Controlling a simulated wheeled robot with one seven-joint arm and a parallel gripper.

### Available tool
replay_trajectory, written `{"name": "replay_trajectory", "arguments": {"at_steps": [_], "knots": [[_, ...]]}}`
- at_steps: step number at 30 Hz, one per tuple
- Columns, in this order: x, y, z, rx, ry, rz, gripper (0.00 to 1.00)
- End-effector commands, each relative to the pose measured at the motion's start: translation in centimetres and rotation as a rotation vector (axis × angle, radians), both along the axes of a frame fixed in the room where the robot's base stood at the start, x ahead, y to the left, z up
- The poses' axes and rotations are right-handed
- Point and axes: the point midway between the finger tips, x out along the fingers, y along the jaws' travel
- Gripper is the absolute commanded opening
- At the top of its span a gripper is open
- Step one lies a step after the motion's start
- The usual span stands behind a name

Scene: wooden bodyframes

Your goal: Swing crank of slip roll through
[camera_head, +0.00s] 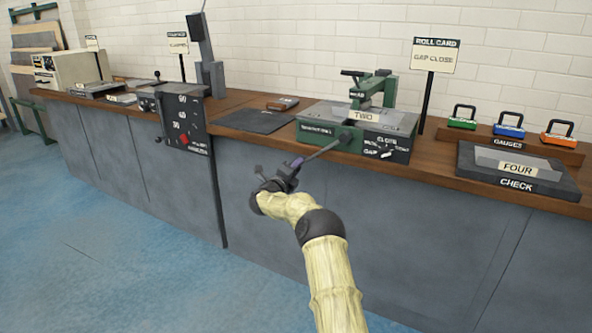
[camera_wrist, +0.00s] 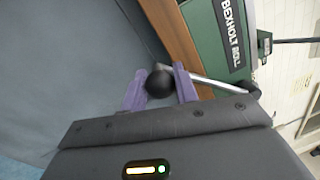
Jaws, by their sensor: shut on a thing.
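The slip roll (camera_head: 322,131) is a green machine on the wooden bench, with a sheet labelled TWO (camera_head: 364,116) on it. Its crank (camera_head: 326,149) is a grey rod reaching out from the machine's front, past the bench edge, down to the left. My gripper (camera_head: 297,163) is at the crank's outer end. In the wrist view, the crank's black ball knob (camera_wrist: 159,84) sits between the purple fingers of my gripper (camera_wrist: 160,88), which is shut on it. The rod (camera_wrist: 213,82) runs right to a black hub beside the green housing (camera_wrist: 228,40). The knob is hidden in the head view.
A card reading GAP CLOSE (camera_head: 434,55) stands behind the slip roll. A CHECK plate (camera_head: 516,186) labelled FOUR and several coloured gauges (camera_head: 509,130) are to the right. A dark mat (camera_head: 252,121) lies left. The floor (camera_head: 120,245) before the bench is clear.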

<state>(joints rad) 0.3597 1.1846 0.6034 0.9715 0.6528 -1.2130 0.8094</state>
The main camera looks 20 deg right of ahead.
Motion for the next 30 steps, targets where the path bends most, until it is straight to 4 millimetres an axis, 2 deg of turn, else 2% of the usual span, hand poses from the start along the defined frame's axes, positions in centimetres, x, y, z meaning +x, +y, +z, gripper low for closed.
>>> {"name": "replay_trajectory", "arguments": {"at_steps": [4, 5, 7, 8, 20, 30], "knots": [[0.2, 0.3, 0.3, 0.0, -0.004, 0.007, 0.0], [0.1, 0.3, 0.3, 0.0, -0.004, 0.007, 0.33], [0.1, 0.3, 0.3, 0.0, -0.004, 0.006, 0.47], [0.1, 0.3, 0.3, -0.001, -0.005, 0.006, 0.49], [-0.1, 0.5, 0.2, 0.0, -0.002, 0.003, 0.49], [-2.2, 3.4, -0.1, -0.001, 0.0, 0.005, 0.49]]}}
